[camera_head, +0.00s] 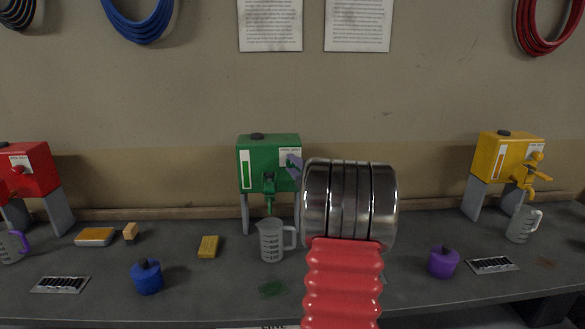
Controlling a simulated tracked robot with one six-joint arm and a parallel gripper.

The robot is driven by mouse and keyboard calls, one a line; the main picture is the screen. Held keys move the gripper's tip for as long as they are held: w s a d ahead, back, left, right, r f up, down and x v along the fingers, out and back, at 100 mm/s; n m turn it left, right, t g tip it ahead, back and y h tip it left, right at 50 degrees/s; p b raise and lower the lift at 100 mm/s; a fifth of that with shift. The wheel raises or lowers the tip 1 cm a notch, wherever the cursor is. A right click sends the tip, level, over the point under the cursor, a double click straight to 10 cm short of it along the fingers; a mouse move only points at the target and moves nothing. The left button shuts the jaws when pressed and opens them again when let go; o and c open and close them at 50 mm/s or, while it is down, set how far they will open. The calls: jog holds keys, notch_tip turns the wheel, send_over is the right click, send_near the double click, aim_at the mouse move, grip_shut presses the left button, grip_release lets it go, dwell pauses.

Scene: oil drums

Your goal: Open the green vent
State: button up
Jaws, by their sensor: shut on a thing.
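The green drum (255,160) stands on grey legs at the middle back of the bench, with a green tap (268,185) on its front. A clear measuring jug (271,241) stands below the tap. My metal wrist and red arm sleeve cover the area to the right.
A red drum (30,168) stands left and a yellow drum (502,157) right. A blue container (147,277), a purple container (443,262), a yellow block (208,246) and a green patch (273,288) are on the grey bench (200,290).

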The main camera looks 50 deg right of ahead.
jog(key=n+g, duration=0.2)
jog(key=n, duration=0.2)
jog(key=shift+r+n, duration=0.15)
jog(key=shift+n, duration=0.25)
jog(key=shift+n+g, duration=1.1)
jog(key=shift+n, duration=0.5)
jog(key=o, duration=1)
jog(key=shift+w, duration=0.1)
jog(key=shift+o, duration=0.2)
jog(key=shift+a, duration=0.1)
jog(key=v, duration=1.3)
jog(key=shift+s+a, duration=0.15)
jog(key=shift+s, duration=0.15)
